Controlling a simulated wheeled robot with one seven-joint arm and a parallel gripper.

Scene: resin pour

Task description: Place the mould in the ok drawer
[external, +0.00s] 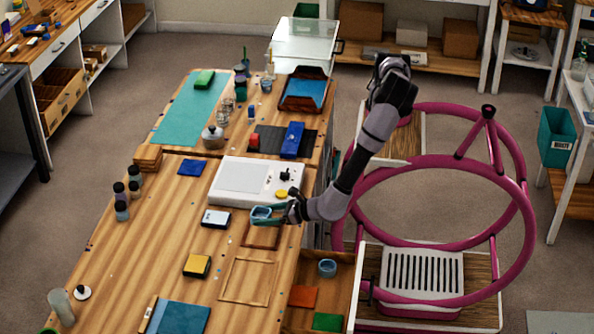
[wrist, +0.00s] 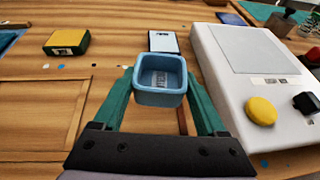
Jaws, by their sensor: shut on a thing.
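The mould (external: 262,213) is a small light-blue square cup, open at the top. It also shows in the wrist view (wrist: 160,92), upright, with a pale label inside. My gripper (external: 276,213) is shut on it, with green fingers on its two sides. It is over the bench, beside the front edge of the white device; its height above the wood is hard to judge. An open wooden drawer (external: 345,287) sticks out of the bench's right side, right of and nearer the camera than my gripper. I cannot read an "ok" label on it.
The drawer holds an orange square (external: 303,297), a green square (external: 327,321) and a blue cup (external: 327,268). A white device (external: 225,189) with a yellow button is close to my gripper. A yellow-black block (external: 197,266) and a white-topped block (external: 215,218) lie on the bench.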

